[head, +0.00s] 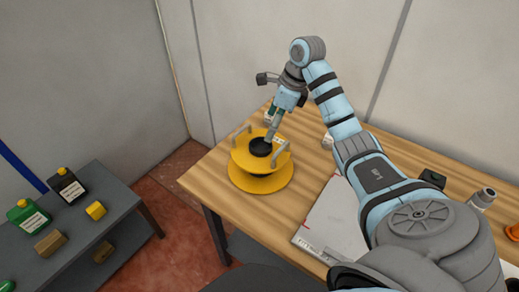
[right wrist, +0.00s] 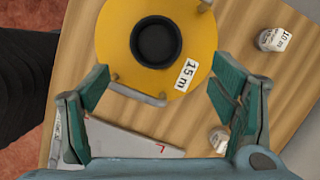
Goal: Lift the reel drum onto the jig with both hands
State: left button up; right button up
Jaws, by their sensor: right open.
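The yellow reel drum (head: 258,182) stands on the wooden table near its left end. It has a black hub, a "15 m" label and grey handles (head: 283,149). In the right wrist view the drum (right wrist: 112,40) fills the top, with one handle (right wrist: 138,94) along its lower edge. My right gripper (head: 271,128) is over the drum; in the wrist view its jaws (right wrist: 157,92) are open and empty, either side of that handle. My left gripper is not in view. I cannot tell which thing is the jig.
A pale flat board (head: 318,228) with red marks lies on the table, right of the drum. Small white labelled items (right wrist: 274,39) stand near the drum. A grey side bench (head: 75,233) at left holds bottles and blocks. A wall stands behind the table.

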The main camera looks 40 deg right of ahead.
aim_at(260, 147)
jog(key=shift+s+x, duration=0.2)
jog(key=shift+x, duration=0.75)
jog(key=shift+w+a+f, duration=0.15)
jog(key=shift+a+f, duration=0.05)
jog(key=shift+f, duration=0.15)
jog(key=x, duration=0.5)
jog(key=shift+w+a, duration=0.25)
jog(key=shift+w, duration=0.05)
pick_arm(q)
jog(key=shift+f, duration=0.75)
pick_arm(e)
jog(key=shift+s+r, duration=0.15)
jog(key=shift+r, duration=0.05)
jog(key=shift+c, duration=0.3)
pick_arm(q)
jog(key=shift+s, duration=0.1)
pick_arm(e)
grip_shut()
